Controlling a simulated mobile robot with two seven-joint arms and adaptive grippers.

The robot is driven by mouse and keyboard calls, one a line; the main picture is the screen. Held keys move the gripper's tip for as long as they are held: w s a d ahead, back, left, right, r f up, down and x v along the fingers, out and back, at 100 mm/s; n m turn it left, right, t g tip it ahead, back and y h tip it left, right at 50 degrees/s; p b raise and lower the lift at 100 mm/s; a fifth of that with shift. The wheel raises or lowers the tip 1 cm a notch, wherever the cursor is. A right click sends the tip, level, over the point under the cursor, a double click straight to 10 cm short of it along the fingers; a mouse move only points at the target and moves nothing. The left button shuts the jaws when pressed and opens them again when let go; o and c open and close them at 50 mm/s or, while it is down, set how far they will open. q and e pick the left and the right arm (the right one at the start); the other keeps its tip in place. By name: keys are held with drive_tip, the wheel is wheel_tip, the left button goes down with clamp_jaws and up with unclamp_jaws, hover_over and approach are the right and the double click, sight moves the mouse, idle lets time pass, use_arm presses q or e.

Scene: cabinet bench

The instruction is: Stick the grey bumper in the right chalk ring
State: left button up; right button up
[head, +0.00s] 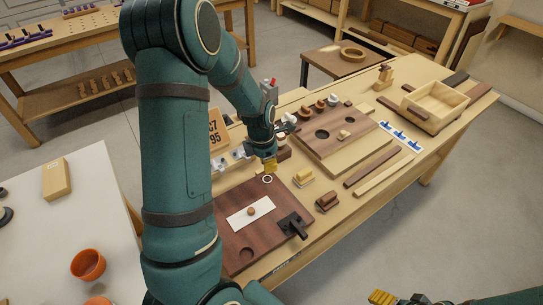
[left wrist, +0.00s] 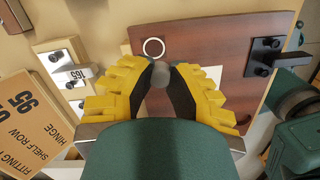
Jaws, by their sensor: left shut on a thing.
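My left gripper (head: 270,166) is shut on the grey bumper (left wrist: 161,73), a small round grey piece between the yellow fingertips in the left wrist view (left wrist: 165,75). In the head view the bumper is too small to make out. A white chalk ring (head: 267,179) is drawn near the far edge of a dark brown panel (head: 280,194). The ring also shows in the left wrist view (left wrist: 154,47), just beyond the bumper, uncovered. I see only one ring. My right gripper (head: 383,298) shows in part at the bottom edge, away from the panel; its opening is unclear.
Small wooden blocks (head: 304,177) stand to the right.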

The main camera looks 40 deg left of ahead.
sight(268, 179)
use_arm(q)
drive_tip(key=shift+w+a+n, duration=0.15)
drive_tip(key=shift+a+n, duration=0.2)
drive_tip(key=shift+n, duration=0.15)
drive_tip(key=shift+f+b, duration=1.05)
wheel_tip(268, 179, down, 2)
drive_tip(key=shift+f+b, duration=0.15)
drive_tip(key=shift+b, duration=0.95)
drive_tip(key=shift+f+b, duration=0.45)
drive_tip(key=shift+f, duration=0.5)
drive_tip(key=shift+p, duration=0.45)
drive_tip(key=shift+o, duration=0.8)
clamp_jaws()
